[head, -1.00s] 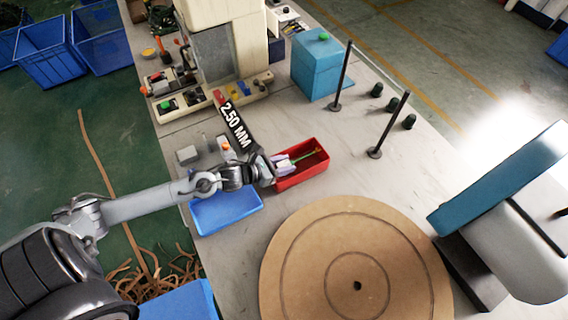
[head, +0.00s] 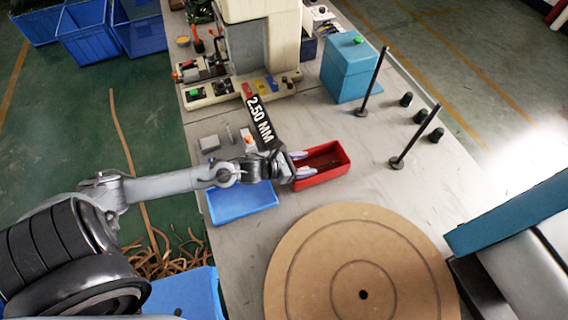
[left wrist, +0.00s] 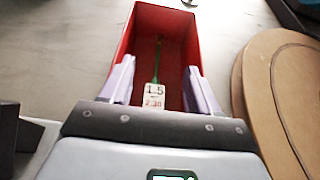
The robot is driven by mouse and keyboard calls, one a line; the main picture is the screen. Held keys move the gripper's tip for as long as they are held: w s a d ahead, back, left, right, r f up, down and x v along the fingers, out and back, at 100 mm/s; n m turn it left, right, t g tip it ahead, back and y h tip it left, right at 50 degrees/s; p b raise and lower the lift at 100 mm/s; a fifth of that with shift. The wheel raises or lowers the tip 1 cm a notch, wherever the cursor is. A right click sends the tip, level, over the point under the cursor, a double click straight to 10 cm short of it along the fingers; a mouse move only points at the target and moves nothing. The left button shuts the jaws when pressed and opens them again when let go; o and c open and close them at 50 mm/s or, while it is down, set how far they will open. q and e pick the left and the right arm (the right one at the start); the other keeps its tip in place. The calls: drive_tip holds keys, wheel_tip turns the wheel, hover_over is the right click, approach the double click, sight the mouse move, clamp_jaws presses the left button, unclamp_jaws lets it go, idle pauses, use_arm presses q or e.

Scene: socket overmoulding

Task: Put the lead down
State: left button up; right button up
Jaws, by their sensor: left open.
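The red bin (head: 325,176) stands on the grey table in the head view, with my left gripper (head: 303,164) at its left end. In the left wrist view the lead (left wrist: 156,73) is a thin green wire with a white printed tag, lying in the red bin (left wrist: 120,53). The tag's near end is hidden by my gripper body. My left gripper (left wrist: 160,66) is open, with its pale purple fingers apart on either side of the lead. The lead cannot be made out in the head view. My right gripper is not in view.
A blue tray (head: 240,203) lies left of the bin. A round wooden board (head: 400,245) lies in front. Two dark posts (head: 372,76) and a teal box (head: 350,70) stand to the right and behind. A cream machine (head: 255,40) stands at the back.

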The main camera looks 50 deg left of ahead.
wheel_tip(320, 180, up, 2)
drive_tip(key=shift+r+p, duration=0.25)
drive_tip(key=shift+p, duration=0.75)
use_arm(q)
drive_tip(key=v, duration=1.2)
drive_tip(key=s+d+n+g+y, duration=0.1)
drive_tip(key=d+n, duration=0.1)
drive_tip(key=n, duration=0.4)
drive_tip(key=s+d+f+n+g+y, duration=0.1)
drive_tip(key=n+y, duration=0.1)
drive_tip(key=n, duration=0.5)
drive_tip(key=s+d+f+n+g+y, duration=0.1)
drive_tip(key=s+d+n, duration=0.1)
drive_tip(key=n, duration=0.4)
drive_tip(key=shift+d+n+y, duration=0.3)
drive_tip(key=shift+y, duration=0.1)
drive_tip(key=s+d+r+n+g, duration=0.3)
drive_tip(key=s+d+n+g, duration=0.3)
drive_tip(key=n, duration=1.2)
drive_tip(key=shift+s+d+r, duration=0.25)
drive_tip(key=shift+s+d, duration=0.75)
drive_tip(key=shift+s, duration=0.15)
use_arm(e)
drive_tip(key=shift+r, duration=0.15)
